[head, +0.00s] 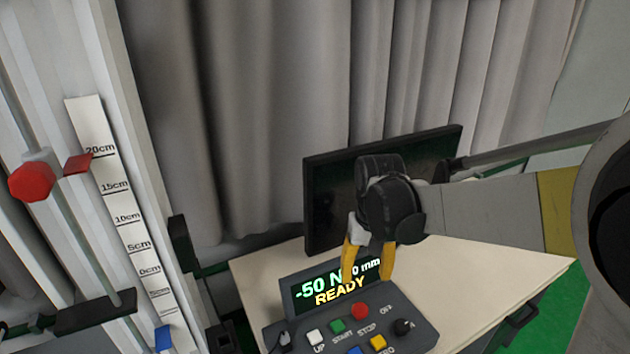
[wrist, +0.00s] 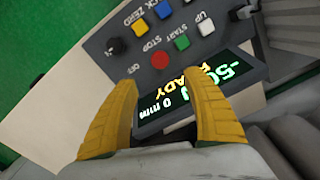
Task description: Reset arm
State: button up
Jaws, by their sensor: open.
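My gripper (head: 367,262) has two yellow fingers and is open and empty. In the head view it hangs in front of the control box's display (head: 335,285), which reads "-50 N", "0 mm" and "READY" and is partly covered by a finger. The control box (head: 425,338) carries a white UP button, a green START button (head: 337,326), a red STOP button (head: 360,310), a blue and a yellow button, and a black knob (head: 403,326). The wrist view shows the box upside down, with the red button (wrist: 159,61) beyond the fingertips. I see no finger touching a button.
A dark monitor (head: 330,190) stands behind my gripper on the pale table (head: 262,276). At left is the drop tower with a scale strip (head: 125,205), a red knob (head: 32,182) and a red pointer (head: 78,163). Grey curtains (head: 270,100) hang behind. The floor (head: 575,295) is green.

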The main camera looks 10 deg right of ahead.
jog(key=s+r+n+t, duration=0.1)
jog(key=s+r+t, duration=0.6)
jog(key=s, duration=0.5)
jog(key=shift+s, duration=0.4)
